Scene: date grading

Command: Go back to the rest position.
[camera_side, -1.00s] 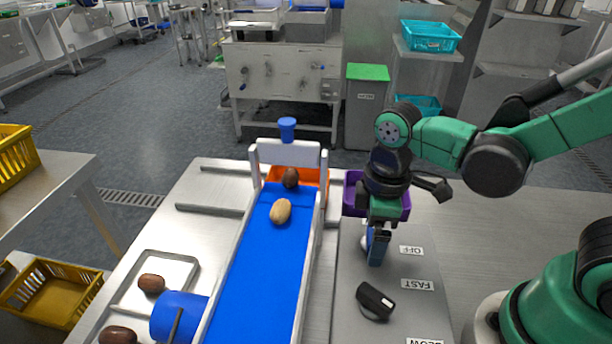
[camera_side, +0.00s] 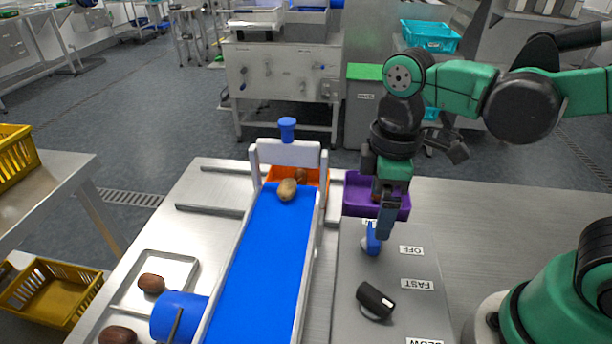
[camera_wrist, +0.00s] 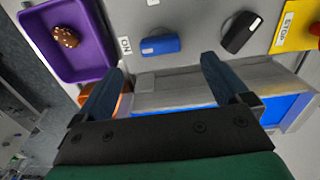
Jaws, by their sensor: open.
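My gripper (camera_side: 384,224) hangs over the grey control panel (camera_side: 350,322), just above and slightly right of the blue switch (camera_side: 372,241) and in front of the purple bin (camera_side: 392,213). In the wrist view my gripper (camera_wrist: 162,70) has its two blue fingers spread with nothing between them. The blue switch (camera_wrist: 160,45) lies beyond the fingertips, apart from them, next to the ON label. The black knob (camera_side: 376,300) is nearer the front of the panel, and it also shows in the wrist view (camera_wrist: 240,32).
A pale date (camera_side: 287,190) is near the far end of the blue belt (camera_side: 262,258). A brown date (camera_side: 300,175) is at the orange bin (camera_side: 322,181). Another date (camera_wrist: 66,36) lies in the purple bin. A yellow STOP plate (camera_wrist: 292,28) shows.

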